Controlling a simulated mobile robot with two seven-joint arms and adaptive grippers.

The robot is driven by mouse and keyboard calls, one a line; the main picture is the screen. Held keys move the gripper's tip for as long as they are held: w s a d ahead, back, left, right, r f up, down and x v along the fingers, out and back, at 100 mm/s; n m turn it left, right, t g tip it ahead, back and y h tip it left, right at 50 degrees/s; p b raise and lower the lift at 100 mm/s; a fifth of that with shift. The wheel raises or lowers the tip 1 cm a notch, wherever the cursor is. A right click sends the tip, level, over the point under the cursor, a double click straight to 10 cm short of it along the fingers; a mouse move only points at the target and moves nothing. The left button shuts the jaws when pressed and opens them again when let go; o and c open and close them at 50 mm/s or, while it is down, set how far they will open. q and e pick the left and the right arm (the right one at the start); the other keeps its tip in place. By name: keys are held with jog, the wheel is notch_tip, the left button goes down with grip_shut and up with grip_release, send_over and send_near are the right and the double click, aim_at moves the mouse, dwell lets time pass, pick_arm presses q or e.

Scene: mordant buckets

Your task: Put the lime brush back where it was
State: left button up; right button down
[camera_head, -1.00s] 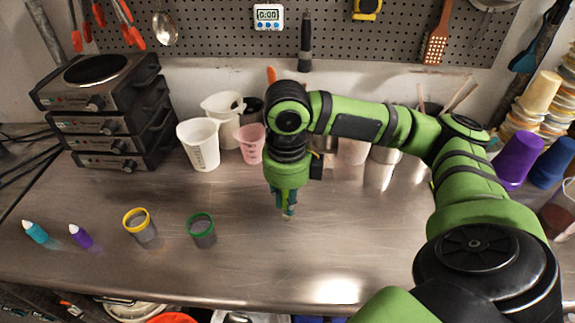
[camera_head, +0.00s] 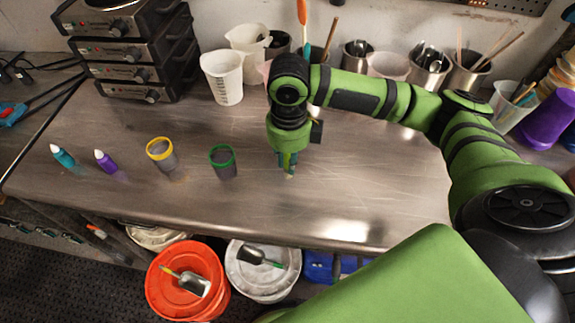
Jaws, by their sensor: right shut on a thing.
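My right gripper (camera_head: 288,163) is shut and points down over the middle of the steel bench, right of the green-rimmed cup. A small greenish piece with a pale tip shows at its fingertips, which I take to be the lime brush (camera_head: 290,176). The fingers hide most of it, and I cannot tell whether its tip touches the bench. The green-rimmed cup (camera_head: 223,164) and the yellow-rimmed cup (camera_head: 162,156) stand upright on the bench, apart from the gripper. My left gripper is not in view.
A teal bottle (camera_head: 63,156) and a purple bottle (camera_head: 105,161) stand at left. White beakers (camera_head: 223,80) and metal pots (camera_head: 429,69) line the back. Below the front edge are an orange bucket (camera_head: 161,303) and a white bucket (camera_head: 238,279), each with a scoop. The bench's right-centre is clear.

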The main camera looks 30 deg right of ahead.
aim_at(287, 171)
notch_tip(287, 171, down, 4)
jog(key=shift+r+p, duration=0.15)
jog(key=shift+p, duration=0.4)
jog(key=shift+w+f, duration=0.1)
jog(key=shift+f, duration=0.2)
jog(key=shift+a, duration=0.1)
jog(key=shift+f, duration=0.15)
jog(key=c, duration=1.2)
grip_release()
notch_tip(287, 171, up, 12)
jog(key=shift+r+b, duration=0.2)
jog(key=shift+b, duration=0.95)
